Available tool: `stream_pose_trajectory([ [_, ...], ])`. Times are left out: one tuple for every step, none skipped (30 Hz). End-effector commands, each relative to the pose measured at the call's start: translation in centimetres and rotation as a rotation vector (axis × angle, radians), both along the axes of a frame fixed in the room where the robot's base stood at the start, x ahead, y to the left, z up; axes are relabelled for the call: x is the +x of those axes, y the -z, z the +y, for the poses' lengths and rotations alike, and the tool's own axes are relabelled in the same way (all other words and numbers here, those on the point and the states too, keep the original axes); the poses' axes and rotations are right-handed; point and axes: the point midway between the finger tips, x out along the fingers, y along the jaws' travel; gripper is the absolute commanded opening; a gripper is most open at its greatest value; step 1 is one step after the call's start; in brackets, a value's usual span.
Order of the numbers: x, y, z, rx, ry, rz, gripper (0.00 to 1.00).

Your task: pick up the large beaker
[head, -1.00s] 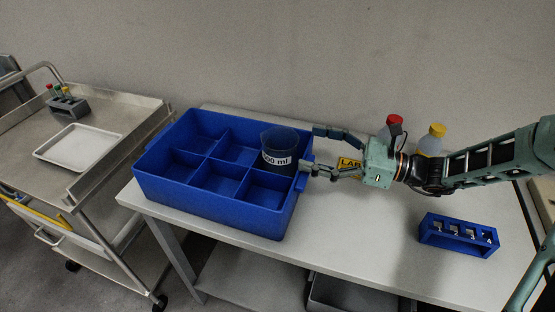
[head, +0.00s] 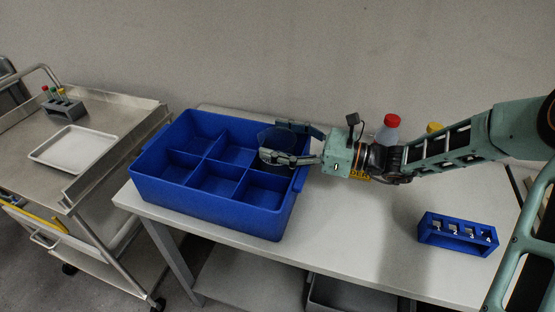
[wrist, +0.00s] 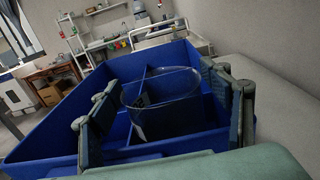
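The large beaker (head: 277,141) is clear and stands in the back right compartment of the blue divided crate (head: 215,199). In the wrist view the beaker (wrist: 163,88) shows its round rim between my two fingers. My gripper (head: 272,141) is open, with one finger on each side of the beaker near its upper part. In the wrist view a gap shows between the beaker and the left finger, and the right finger is close to the rim; I cannot tell whether it touches. The lower part of the beaker is hidden by the finger and the crate.
A blue rack (head: 457,235) with numbered slots stands on the white table (head: 365,245). A red-capped bottle (head: 389,127) and a yellow-capped bottle (head: 434,128) stand behind my arm. A steel cart (head: 110,118) with a white tray (head: 73,149) is at left.

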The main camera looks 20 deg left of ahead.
Motion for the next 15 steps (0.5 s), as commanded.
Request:
stream_pose_trajectory([
  [0.0, 0.0, -0.01, 0.0, 0.0, 0.0, 0.63],
  [-0.01, 0.0, -0.01, 0.0, 0.0, 0.0, 0.6],
  [-0.01, 0.0, -0.02, 0.0, 0.0, 0.0, 0.56],
  [-0.01, 0.0, -0.02, 0.0, 0.0, 0.0, 0.52],
  [-0.01, 0.0, -0.02, 0.0, 0.0, 0.0, 0.49],
  [-0.01, 0.0, -0.02, 0.0, 0.0, 0.0, 0.45],
  [-0.01, 0.0, -0.02, 0.0, 0.0, 0.0, 0.41],
  [-0.01, 0.0, -0.03, 0.0, 0.0, 0.0, 0.38],
  [-0.01, 0.0, -0.03, 0.0, 0.0, 0.0, 0.34],
  [-0.01, 0.0, -0.03, 0.0, 0.0, 0.0, 0.3],
  [-0.01, 0.0, -0.03, 0.0, 0.0, 0.0, 0.27],
  [-0.01, 0.0, -0.03, 0.0, 0.0, 0.0, 0.23],
  [-0.01, 0.0, -0.03, 0.0, 0.0, 0.0, 0.19],
  [-0.01, 0.0, -0.03, 0.0, 0.0, 0.0, 0.17],
  [-0.01, -0.05, -0.02, 0.001, 0.0, 0.0, 0.17],
])
